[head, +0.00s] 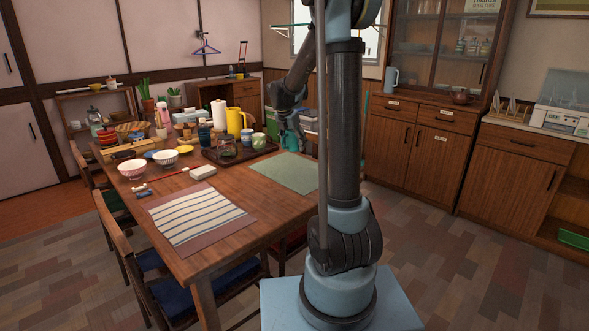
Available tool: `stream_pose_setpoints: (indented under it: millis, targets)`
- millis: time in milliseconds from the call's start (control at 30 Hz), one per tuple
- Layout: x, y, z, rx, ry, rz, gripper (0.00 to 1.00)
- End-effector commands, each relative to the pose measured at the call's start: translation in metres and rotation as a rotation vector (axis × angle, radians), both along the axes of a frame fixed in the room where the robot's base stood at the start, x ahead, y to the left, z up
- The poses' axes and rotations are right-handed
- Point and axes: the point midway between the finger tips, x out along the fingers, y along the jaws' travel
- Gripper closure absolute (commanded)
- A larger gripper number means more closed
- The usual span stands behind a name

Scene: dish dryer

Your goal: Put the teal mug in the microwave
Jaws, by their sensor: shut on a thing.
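My gripper (291,121) is beyond the far right part of the dining table, partly hidden by its own links. It is shut on a teal mug (291,141), which shows small just below the fingers. I cannot tell exactly how the fingers sit on the mug. The mug seems to be held near the table's far right edge, but its height above the table is unclear. I cannot make out a microwave in this view. A white appliance (561,122) with a clear cover stands on the right counter.
The wooden table (222,238) holds bowls, a yellow pitcher (235,122), a dark tray (222,159) with cups, a striped mat (196,217) and a green mat (287,172). Chairs line its left side. Cabinets (410,150) stand along the back right. Floor is open at right.

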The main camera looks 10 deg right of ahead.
Motion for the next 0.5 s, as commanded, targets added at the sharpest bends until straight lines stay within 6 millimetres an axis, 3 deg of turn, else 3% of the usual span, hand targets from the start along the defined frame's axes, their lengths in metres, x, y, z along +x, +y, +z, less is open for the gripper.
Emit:
stream_pose_setpoints:
  millis: [300, 500]
  targets:
    - [0.001, -0.006, -0.041, 0.000, 0.000, -0.008, 0.80]
    - [0.001, -0.009, -0.056, 0.000, 0.000, -0.011, 0.80]
